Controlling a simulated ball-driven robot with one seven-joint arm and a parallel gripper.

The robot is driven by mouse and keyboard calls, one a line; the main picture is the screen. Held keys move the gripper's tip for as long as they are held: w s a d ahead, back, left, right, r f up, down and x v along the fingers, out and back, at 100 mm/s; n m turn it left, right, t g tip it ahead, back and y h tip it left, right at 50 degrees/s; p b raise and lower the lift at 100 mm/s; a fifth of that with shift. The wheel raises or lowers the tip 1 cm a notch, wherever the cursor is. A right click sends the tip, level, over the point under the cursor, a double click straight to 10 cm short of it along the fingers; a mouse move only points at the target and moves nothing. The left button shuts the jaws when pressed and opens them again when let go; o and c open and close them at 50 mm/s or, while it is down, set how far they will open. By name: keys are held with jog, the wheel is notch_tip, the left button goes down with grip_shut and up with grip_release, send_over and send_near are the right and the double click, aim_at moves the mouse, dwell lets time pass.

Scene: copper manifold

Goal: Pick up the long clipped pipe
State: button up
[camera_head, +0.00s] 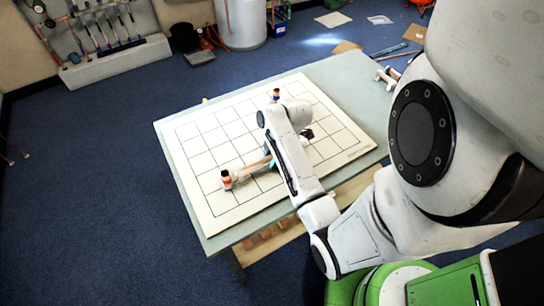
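A pale, copper-toned pipe piece (250,170) lies on the white gridded board, left of my forearm. Its right part runs behind the arm, so its full length and any clip on it cannot be made out. A small orange-and-white piece with a dark top (227,179) is at its left end. A similar dark-topped piece (276,95) stands near the board's far edge. My gripper (307,133) is over the middle of the board, mostly hidden by my own wrist. Its fingers are too small and covered to show whether they hold anything.
The white board (215,205) lies on a grey-green table (180,165). Copper fittings (387,76) are at the table's far right. A lower shelf (285,230) holds several items. The board's left and near parts are mostly clear. Blue carpet (90,190) lies open to the left.

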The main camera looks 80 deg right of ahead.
grip_shut()
dwell(0.3)
